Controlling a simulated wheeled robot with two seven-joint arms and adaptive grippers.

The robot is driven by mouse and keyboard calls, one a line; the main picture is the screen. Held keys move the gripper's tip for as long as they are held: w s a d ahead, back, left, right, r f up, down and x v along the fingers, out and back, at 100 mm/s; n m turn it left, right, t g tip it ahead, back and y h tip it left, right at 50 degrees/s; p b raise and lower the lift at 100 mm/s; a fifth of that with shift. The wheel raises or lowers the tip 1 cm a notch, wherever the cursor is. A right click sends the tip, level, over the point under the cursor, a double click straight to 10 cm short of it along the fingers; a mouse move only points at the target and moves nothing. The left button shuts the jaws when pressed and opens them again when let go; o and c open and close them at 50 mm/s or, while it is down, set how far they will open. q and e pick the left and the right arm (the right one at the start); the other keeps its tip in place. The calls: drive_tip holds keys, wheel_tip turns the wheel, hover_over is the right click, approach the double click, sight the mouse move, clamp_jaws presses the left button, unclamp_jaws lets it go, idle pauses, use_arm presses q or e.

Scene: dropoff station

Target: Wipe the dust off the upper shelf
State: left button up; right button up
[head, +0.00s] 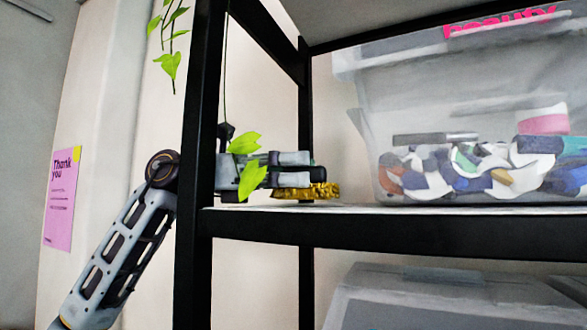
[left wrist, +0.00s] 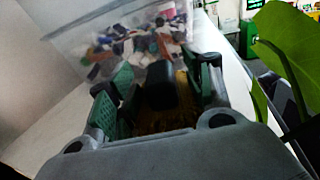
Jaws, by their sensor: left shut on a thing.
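The upper shelf (head: 345,209) has a pale top and a black front edge. It also shows as a bright strip in the left wrist view (left wrist: 236,78). My left gripper (head: 309,173) reaches in past the black post and lies level just above the shelf's left end. It is shut on a golden-yellow wiping tool (head: 305,192), low against the shelf top; I cannot tell whether it touches. In the left wrist view a dark block sits between the fingers (left wrist: 165,78), with the tool's yellow-brown part (left wrist: 183,92) around it. I cannot make out any dust. My right gripper is out of view.
A clear bin (head: 430,120) of mixed items stands on the shelf, right of my gripper. Black posts (head: 200,130) frame the shelf. A leafy vine (head: 252,178) hangs in front of my gripper. Another bin (head: 430,300) is below. Open shelf lies between gripper and bin.

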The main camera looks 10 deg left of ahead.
use_arm(q)
drive_tip(key=shift+w+d, duration=0.1)
drive_tip(key=shift+w, duration=0.55)
drive_tip(key=shift+s, duration=0.2)
drive_tip(key=shift+s, duration=0.15)
drive_tip(key=shift+s+a+f+b, duration=0.1)
drive_tip(key=shift+s+a+b, duration=0.1)
drive_tip(key=shift+s+b, duration=0.35)
drive_tip(key=shift+s+f, duration=0.15)
drive_tip(key=shift+s, duration=0.1)
drive_tip(key=shift+d+f, duration=0.1)
